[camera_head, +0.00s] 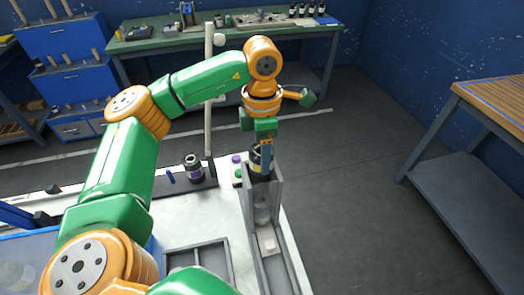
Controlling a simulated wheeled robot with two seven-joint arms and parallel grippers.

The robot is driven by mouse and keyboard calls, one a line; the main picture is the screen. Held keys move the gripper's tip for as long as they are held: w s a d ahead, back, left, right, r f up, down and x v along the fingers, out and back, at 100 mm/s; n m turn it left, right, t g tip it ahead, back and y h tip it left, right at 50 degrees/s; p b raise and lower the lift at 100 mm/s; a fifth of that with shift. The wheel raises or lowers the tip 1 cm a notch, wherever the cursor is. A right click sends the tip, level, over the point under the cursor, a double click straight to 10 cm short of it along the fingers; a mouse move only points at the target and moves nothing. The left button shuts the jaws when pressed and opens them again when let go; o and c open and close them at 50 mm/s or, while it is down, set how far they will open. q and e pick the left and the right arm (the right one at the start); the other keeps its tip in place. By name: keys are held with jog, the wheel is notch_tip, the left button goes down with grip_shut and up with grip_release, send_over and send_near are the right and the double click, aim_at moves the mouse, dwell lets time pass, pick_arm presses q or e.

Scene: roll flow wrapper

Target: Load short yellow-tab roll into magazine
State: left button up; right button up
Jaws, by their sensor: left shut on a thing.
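My left gripper (262,148) reaches in from the left and points down over the grey upright magazine (277,200). It is shut on a dark roll (257,160) at the magazine's open top. The roll is partly hidden by the fingers and the magazine's walls, and its tab colour is too small to tell. A pale cylindrical roll (262,208) shows lower down inside the magazine. My right gripper is not in view.
A grey divided tray (198,252) lies in front. A green workbench (160,42) stands at the back, and a wood-topped table (500,95) at right.

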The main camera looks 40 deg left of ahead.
pick_arm(q)
jog(key=shift+f+b, duration=1.45)
jog(key=shift+f, duration=0.3)
jog(key=o, duration=1.5)
jog(key=shift+o, duration=0.2)
jog(key=shift+r, duration=0.3)
notch_tip(320, 180, up, 7)
jog(key=shift+f+p, duration=0.1)
jog(key=shift+p, duration=0.25)
jog(key=shift+f, duration=0.1)
